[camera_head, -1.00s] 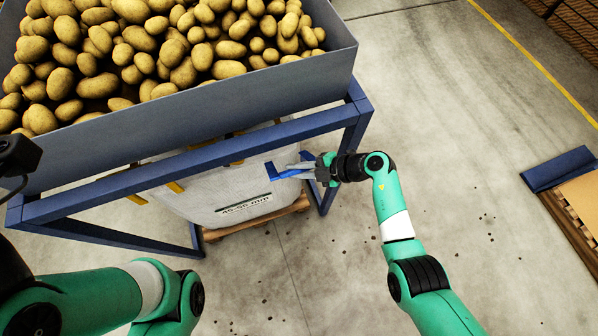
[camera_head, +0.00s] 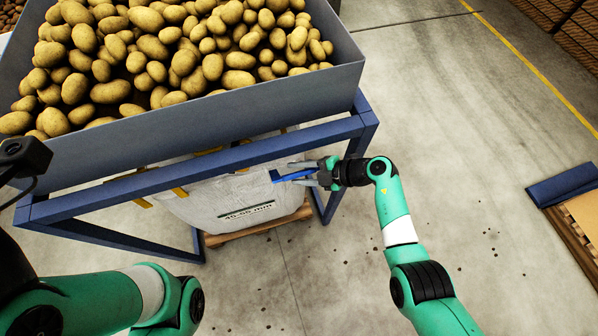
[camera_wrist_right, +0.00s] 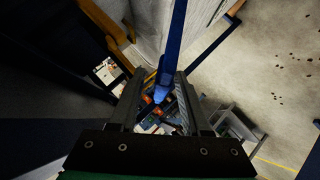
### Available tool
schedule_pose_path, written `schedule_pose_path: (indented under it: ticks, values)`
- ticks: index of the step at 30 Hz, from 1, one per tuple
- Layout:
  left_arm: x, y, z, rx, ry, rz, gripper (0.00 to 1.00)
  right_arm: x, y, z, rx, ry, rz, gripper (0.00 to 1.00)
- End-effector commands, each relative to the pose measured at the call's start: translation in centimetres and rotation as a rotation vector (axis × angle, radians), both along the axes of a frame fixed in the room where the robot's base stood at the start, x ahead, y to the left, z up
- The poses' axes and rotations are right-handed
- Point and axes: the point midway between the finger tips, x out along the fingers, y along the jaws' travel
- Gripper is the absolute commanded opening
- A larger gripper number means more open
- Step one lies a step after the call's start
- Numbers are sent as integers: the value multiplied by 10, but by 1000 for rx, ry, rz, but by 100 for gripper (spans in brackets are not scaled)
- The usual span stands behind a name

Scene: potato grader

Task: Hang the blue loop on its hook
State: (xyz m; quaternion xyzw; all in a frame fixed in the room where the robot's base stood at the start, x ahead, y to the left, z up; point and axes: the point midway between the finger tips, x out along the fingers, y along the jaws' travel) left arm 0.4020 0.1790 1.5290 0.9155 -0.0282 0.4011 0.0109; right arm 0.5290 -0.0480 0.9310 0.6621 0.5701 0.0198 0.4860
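A blue loop (camera_head: 290,176) sticks out from the upper right corner of a white bulk bag (camera_head: 220,200) labelled 45-55 mm. My right gripper (camera_head: 296,173) is at this loop, just below the blue frame rail. In the right wrist view the blue loop (camera_wrist_right: 166,78) runs between the two fingers, with a gap visible beside it. The right gripper (camera_wrist_right: 161,80) looks open around it. I cannot make out the hook clearly. My left arm shows at the lower left, but its gripper is out of the picture.
A blue frame (camera_head: 215,168) carries a grey hopper (camera_head: 200,125) full of potatoes above the bag. Several yellow-orange straps (camera_head: 180,192) show under the rail. The bag stands on a wooden pallet (camera_head: 262,226). The floor to the right is mostly clear, with another pallet (camera_head: 572,228) at the edge.

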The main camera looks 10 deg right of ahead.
Motion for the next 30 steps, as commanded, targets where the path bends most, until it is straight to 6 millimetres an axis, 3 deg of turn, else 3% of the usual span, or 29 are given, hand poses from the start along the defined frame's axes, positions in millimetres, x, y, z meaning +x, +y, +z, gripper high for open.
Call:
schedule_pose_path:
  ticks: [8,15,21,30]
  values:
    - [0,0,8,0,0,0,0,-3,-7,6,0,2,-1,48]
    - [0,0,37,0,0,0,0,-21,-46,37,0,1,-3,48]
    - [0,0,50,0,0,0,0,-35,-79,56,0,-1,-3,48]
    - [0,0,51,0,0,0,0,-41,-90,61,0,2,1,48]
